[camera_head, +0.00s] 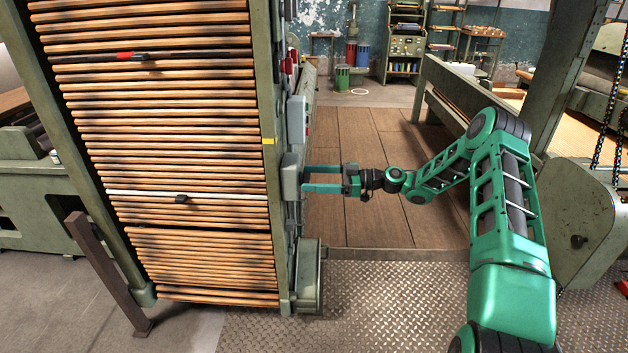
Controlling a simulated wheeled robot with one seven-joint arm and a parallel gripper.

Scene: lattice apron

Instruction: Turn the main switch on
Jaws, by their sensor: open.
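My green gripper (308,179) points left with its two fingers apart, one above the other. Its fingertips are at a small grey box (290,177) on the right side of the tall lattice frame. I cannot tell whether they touch it or reach past its edge. A larger light grey box (298,118) with a red part on its edge sits just above. The boxes are seen edge-on, so their front faces are hidden. I cannot tell which one carries the main switch, or how its handle stands. Nothing shows held between the fingers.
The tall frame (283,240) with wooden slats stands at left. My arm reaches in from the lower right over metal plate flooring (375,300). A long green bench (455,100) and a green machine (585,220) stand at right. The wooden floor (360,145) behind is clear.

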